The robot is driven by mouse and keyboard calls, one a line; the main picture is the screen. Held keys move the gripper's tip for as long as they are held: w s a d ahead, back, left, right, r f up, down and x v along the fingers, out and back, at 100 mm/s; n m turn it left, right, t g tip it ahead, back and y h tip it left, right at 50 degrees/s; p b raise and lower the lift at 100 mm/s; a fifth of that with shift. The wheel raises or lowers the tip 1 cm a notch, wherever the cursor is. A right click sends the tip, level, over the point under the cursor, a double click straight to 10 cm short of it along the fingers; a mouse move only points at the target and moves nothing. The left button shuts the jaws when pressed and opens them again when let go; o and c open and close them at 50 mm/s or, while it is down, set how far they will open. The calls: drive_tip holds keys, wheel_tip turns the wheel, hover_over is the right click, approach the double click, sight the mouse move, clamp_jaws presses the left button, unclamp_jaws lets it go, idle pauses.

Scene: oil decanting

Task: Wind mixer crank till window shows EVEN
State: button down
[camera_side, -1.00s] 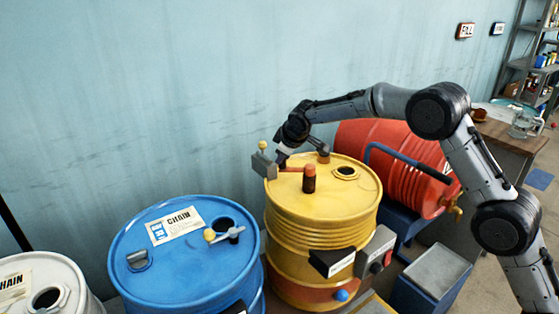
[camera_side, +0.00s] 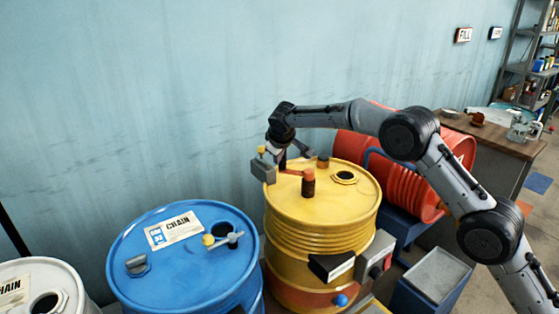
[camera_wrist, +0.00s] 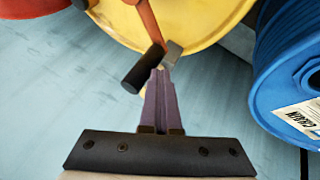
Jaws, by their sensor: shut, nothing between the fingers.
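The yellow drum (camera_side: 345,205) stands mid-picture in the side view. On its lid is the mixer crank, an orange-red arm (camera_side: 292,172) running left from a dark post with an orange top (camera_side: 308,182). In the wrist view the crank arm (camera_wrist: 148,22) comes down to a black cylindrical handle (camera_wrist: 140,70). My gripper (camera_wrist: 160,72) is shut and empty, its fingers right beside the handle; I cannot tell if they touch. In the side view my gripper (camera_side: 279,154) is at the lid's back left edge. A black box with a white label (camera_side: 332,265) is on the drum's front; its text is unreadable.
A grey box with a yellow knob (camera_side: 263,168) sits at the lid's left edge, close to my gripper. A blue drum (camera_side: 185,275) stands left, a red drum (camera_side: 455,150) lies behind right. A grey box with a red button (camera_side: 377,257) is on the yellow drum's front.

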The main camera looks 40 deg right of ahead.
drive_tip(key=w+d+m+g+h, duration=0.1)
drive_tip(key=w+d, duration=0.3)
drive_tip(key=d, duration=0.8)
drive_tip(key=shift+w+m, duration=0.15)
drive_tip(key=shift+m, duration=0.75)
drive_tip(key=shift+h, duration=0.3)
